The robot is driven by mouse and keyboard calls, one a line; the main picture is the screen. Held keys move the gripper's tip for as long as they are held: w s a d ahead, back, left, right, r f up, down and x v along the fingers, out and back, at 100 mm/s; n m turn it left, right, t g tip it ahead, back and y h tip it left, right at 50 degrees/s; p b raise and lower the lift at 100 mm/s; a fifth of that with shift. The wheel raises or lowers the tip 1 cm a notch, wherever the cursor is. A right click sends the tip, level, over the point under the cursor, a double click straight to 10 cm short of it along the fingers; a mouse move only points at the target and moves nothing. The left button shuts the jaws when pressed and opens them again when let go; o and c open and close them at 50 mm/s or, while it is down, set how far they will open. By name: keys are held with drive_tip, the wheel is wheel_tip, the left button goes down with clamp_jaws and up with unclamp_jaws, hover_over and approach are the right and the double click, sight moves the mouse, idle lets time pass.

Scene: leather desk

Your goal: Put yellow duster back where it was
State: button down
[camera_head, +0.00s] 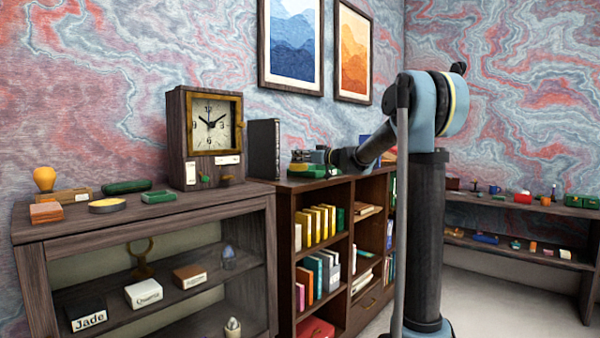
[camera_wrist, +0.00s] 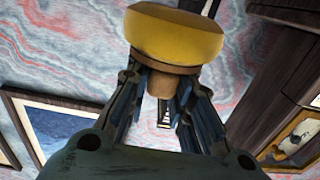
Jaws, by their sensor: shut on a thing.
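The yellow duster (camera_wrist: 175,38) has a rounded yellow head and a short brown handle. In the wrist view my gripper (camera_wrist: 160,88) is shut on the handle, with the yellow head beyond the fingertips. In the head view my gripper (camera_head: 312,158) is at the end of my outstretched arm, over or beside the top of the dark bookcase (camera_head: 335,183). The duster is too small there to make out clearly. I cannot tell whether it touches anything.
A wooden clock (camera_head: 208,137) and a dark upright book (camera_head: 264,150) stand left of my gripper. Green items (camera_head: 306,170) lie just below it.

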sight(300, 166)
drive_tip(key=shift+f, duration=2.3)
drive_tip(key=c, duration=1.4)
unclamp_jaws()
drive_tip(key=shift+f, duration=0.1)
